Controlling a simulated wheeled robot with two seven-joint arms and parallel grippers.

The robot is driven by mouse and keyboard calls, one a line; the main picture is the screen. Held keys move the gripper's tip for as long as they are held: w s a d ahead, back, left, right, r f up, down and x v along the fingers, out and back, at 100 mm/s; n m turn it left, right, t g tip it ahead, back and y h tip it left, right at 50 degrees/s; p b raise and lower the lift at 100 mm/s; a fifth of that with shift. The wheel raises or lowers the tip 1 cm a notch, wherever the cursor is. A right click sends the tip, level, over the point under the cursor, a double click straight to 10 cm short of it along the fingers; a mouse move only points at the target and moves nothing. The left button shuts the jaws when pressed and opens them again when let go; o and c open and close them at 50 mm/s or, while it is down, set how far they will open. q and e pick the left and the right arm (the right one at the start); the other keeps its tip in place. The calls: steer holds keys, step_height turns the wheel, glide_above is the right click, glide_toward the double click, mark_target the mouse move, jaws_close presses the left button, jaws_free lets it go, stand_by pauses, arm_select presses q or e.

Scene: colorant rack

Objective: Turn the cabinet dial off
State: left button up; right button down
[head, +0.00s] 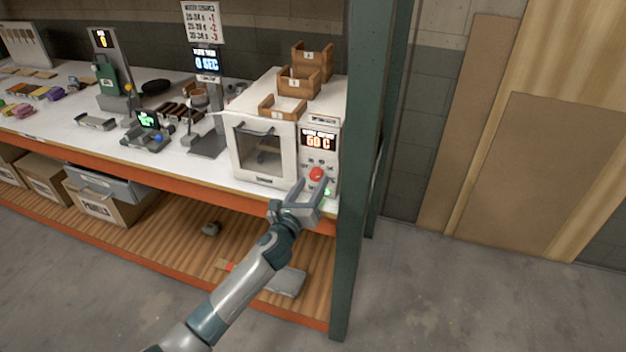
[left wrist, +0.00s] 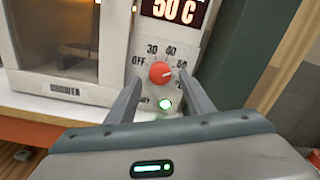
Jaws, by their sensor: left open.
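The white cabinet (head: 283,181) stands at the right end of the bench, with a windowed door and a control panel. Its red round dial (head: 316,174) is on that panel below a display; it also shows in the left wrist view (left wrist: 161,74). Marks including OFF at the left and 30 at the upper left surround it. A pale mark on the dial appears to point right, away from OFF. The display (left wrist: 178,10) reads 50 C in the wrist view. My left gripper (head: 311,186) is open, its fingers either side of the dial; contact cannot be told. My right gripper is not in view.
A green light (left wrist: 165,104) glows below the dial. Wooden boxes (head: 283,107) sit on the cabinet. A green rack post (head: 357,190) stands just right of it. Scales and colorants lie along the bench (head: 215,168) to the left. The floor (head: 430,290) at right is clear.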

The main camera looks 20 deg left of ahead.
arm_select(q)
steer(key=shift+w+d, duration=0.1)
steer(key=shift+w, duration=0.8)
steer(key=shift+c, duration=0.6)
steer(key=c, duration=0.9)
